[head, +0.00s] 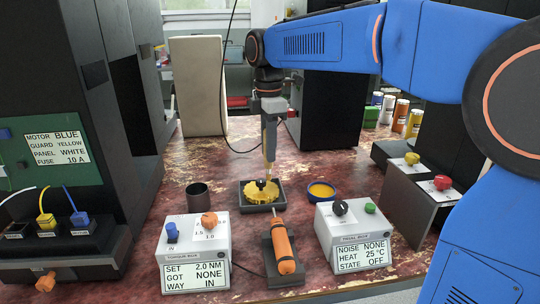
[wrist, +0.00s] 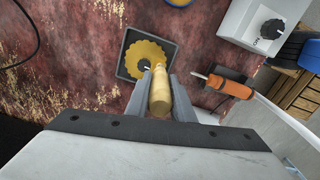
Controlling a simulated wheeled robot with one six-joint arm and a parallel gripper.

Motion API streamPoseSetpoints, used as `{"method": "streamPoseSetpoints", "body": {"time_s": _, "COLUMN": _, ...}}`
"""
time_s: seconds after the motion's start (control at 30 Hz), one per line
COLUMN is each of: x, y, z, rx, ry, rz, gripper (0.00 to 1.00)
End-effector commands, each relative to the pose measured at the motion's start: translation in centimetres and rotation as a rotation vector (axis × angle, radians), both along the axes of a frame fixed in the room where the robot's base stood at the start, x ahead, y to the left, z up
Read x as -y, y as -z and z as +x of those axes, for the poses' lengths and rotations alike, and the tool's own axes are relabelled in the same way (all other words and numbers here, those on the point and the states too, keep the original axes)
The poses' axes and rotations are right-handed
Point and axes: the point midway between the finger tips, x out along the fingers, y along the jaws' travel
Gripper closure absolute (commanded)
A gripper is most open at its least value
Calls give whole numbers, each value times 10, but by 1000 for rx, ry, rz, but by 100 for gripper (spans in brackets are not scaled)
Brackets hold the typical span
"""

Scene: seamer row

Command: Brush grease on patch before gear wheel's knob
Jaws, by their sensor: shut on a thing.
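The yellow gear wheel (head: 253,194) lies in a dark square tray (head: 279,207), with a black knob (head: 261,184) at its middle. The gear wheel (wrist: 140,51) also shows in the wrist view, in the tray (wrist: 126,73). My gripper (head: 269,148) is shut on the tan handle of a brush (wrist: 159,95) and holds it upright over the gear wheel. The brush's lower end is close to the knob; I cannot tell whether it touches. A blue-rimmed dish of yellow grease (head: 321,190) stands right of the tray. I cannot make out a separate patch.
An orange screwdriver (head: 281,246) rests on a stand in front. A torque box (head: 196,252) stands front left and a heat box (head: 353,235) front right. A dark cup (head: 198,195) is left of the tray. The bench behind the tray is mostly clear.

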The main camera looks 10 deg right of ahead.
Motion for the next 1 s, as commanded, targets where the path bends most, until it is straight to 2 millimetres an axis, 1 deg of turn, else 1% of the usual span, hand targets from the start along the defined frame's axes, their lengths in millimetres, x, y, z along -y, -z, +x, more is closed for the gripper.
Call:
{"method": "streamPoseSetpoints", "body": {"time_s": 0.13, "x": -2, "y": -13, "z": -4, "rx": 0, "ry": 3, "rz": 0, "gripper": 100}}
{"method": "streamPoseSetpoints", "body": {"time_s": 0.3, "x": -4, "y": -21, "z": -7, "rx": 1, "ry": 5, "rz": 0, "gripper": 100}}
{"method": "streamPoseSetpoints", "body": {"time_s": 0.83, "x": -3, "y": -21, "z": -7, "rx": 0, "ry": 6, "rz": 0, "gripper": 100}}
{"method": "streamPoseSetpoints", "body": {"time_s": 1.0, "x": 5, "y": -20, "z": -2, "rx": 0, "ry": 18, "rz": 0, "gripper": 100}}
